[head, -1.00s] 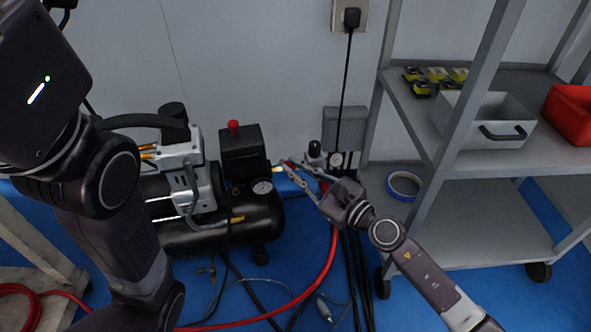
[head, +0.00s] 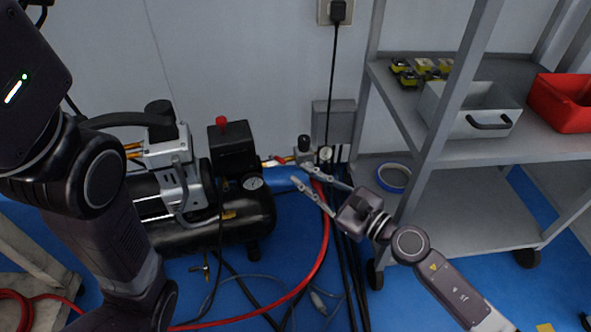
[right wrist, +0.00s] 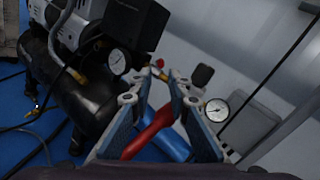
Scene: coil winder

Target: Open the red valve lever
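The small red valve lever (head: 272,163) sits on the brass fitting between the black compressor (head: 232,215) and the small regulator with a gauge (head: 325,154). It looks roughly in line with the pipe, though it is too small to be sure. My right gripper (head: 298,173) is open and empty, its fingertips to the right of the lever and apart from it. In the right wrist view, a small red part (right wrist: 160,63) shows by the brass fitting beyond the spread fingers. My left arm crosses the left side of the head view; its gripper is out of view.
A red hose (head: 325,235) runs down from the regulator and across the floor, beside black cables. A grey shelf cart (head: 465,160) stands right, near my right arm, with a grey bin (head: 450,115) and a red bin (head: 565,100). The wall is close behind.

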